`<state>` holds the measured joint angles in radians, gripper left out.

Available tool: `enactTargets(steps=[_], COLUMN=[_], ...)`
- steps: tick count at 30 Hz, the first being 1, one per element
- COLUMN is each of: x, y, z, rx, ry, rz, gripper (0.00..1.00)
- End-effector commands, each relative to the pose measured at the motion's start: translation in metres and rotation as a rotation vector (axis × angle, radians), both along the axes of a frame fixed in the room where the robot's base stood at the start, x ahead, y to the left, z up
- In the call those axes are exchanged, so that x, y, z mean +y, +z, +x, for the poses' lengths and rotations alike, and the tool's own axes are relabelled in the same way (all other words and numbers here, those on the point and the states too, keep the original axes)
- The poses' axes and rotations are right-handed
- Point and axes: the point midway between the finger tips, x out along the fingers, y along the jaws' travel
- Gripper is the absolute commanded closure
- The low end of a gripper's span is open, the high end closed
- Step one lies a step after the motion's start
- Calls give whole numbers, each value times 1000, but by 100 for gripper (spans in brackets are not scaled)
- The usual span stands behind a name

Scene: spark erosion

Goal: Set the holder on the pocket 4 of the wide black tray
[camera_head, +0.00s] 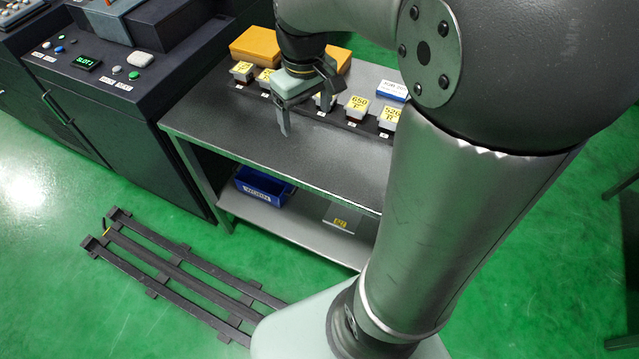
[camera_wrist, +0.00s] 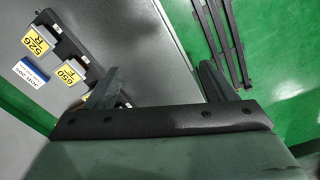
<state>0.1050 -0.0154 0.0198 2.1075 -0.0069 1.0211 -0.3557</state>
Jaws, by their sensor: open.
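The wide black tray (camera_head: 341,121) lies along the grey table and carries several pale holders with yellow labels. Two of them read 650 (camera_head: 356,107) and 526 (camera_head: 389,118), and both also show in the wrist view, 650 (camera_wrist: 71,73) and 526 (camera_wrist: 41,43). Two more holders (camera_head: 243,70) stand at the tray's left end, and another is partly hidden behind my gripper. My gripper (camera_head: 268,117) is open and empty, above the table in front of the tray. It hides the tray's middle. The pocket numbers are too small to read.
Orange boxes (camera_head: 255,45) and a blue-and-white box (camera_head: 393,91) sit behind the tray. A dark machine with buttons (camera_head: 130,85) stands at the left. The table front (camera_head: 330,160) is clear. A blue bin (camera_head: 262,187) is on the shelf below.

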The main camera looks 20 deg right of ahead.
Motion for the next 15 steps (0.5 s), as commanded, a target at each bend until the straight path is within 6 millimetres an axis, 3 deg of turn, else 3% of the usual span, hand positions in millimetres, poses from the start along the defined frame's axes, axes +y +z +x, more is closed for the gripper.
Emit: enactTargets(steps=[1, 3, 6, 10, 15], x=[12, 23, 33, 38, 39], y=[-3, -12, -25, -37, -40], z=[-35, -74, -115, -144, -150], rx=[-6, -10, -14, -15, -13], ry=[-44, -112, -186, -242, -258], rz=[3, 9, 17, 23, 25], gripper=[22, 22, 22, 22, 22])
